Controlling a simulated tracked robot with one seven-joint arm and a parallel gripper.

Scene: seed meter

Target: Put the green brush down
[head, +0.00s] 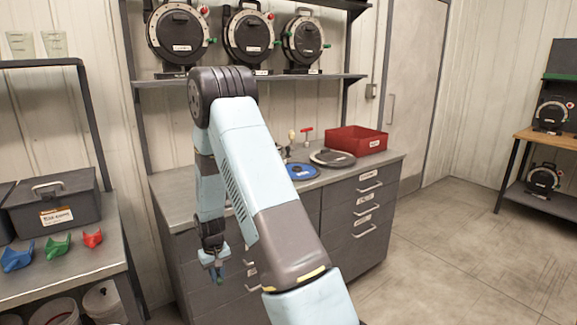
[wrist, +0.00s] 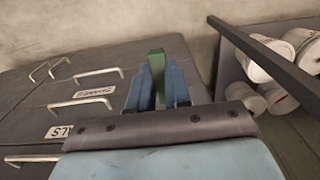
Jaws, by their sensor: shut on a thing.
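My gripper (head: 217,268) hangs low in front of the dark drawer cabinet, in the gap beside the left bench. In the wrist view its two blue fingers (wrist: 158,76) are shut on the green brush (wrist: 157,57). Only a green end of the brush shows past the fingertips; the rest is hidden between them. In the head view the brush (head: 219,281) is a tiny green bit below the fingers. It is held in the air, below the height of the worktop.
The cabinet worktop (head: 180,196) carries a blue disc (head: 301,171), a dark round plate (head: 332,158) and a red bin (head: 357,140). The left bench (head: 75,272) holds a grey toolbox (head: 55,207) and blue, green and red pieces. White buckets (wrist: 245,67) stand under it.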

